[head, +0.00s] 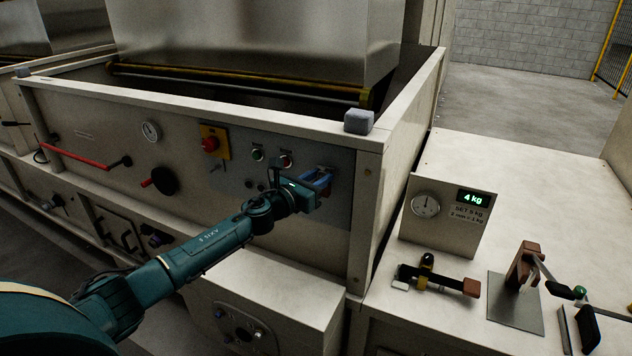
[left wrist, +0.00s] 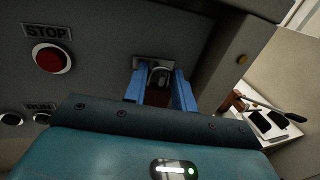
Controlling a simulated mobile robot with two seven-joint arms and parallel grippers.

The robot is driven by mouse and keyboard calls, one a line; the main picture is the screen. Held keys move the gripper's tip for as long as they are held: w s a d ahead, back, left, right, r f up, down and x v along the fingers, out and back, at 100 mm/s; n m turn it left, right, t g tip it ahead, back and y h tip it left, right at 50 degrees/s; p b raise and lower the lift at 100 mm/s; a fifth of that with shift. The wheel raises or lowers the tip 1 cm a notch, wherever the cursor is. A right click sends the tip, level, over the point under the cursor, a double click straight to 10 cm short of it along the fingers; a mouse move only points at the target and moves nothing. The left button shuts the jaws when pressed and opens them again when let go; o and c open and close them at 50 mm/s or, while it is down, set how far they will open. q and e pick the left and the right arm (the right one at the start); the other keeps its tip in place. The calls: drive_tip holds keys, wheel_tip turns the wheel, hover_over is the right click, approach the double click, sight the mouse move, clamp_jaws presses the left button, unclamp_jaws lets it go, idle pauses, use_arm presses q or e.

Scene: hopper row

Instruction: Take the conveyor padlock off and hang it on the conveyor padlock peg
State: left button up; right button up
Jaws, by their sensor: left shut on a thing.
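My left gripper (head: 322,181) is at the right end of the hopper's front panel, its blue fingers close to the panel face. In the left wrist view, the fingers (left wrist: 160,92) are shut on the padlock, one on each side of its dark reddish body (left wrist: 157,99). The padlock's grey shackle (left wrist: 158,74) shows at a small metal plate (left wrist: 146,62) on the panel; I cannot tell whether it is still through it. In the head view the padlock is mostly hidden by the gripper. I cannot make out which fitting is the padlock peg. My right gripper is not in view.
A red stop button (left wrist: 51,58) is left of the fingers. On the panel are a red knob on a yellow plate (head: 210,144), a gauge (head: 151,131) and a red lever (head: 78,155). A bench (head: 540,190) at right holds a scale display (head: 448,217) and clamp-like tools.

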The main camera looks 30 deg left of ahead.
use_arm(q)
drive_tip(key=shift+w, duration=0.25)
drive_tip(key=shift+f+b, duration=0.2)
drive_tip(key=shift+b, duration=0.1)
drive_tip(key=shift+f, duration=0.15)
idle(0.7)
drive_tip(key=o, duration=1.1)
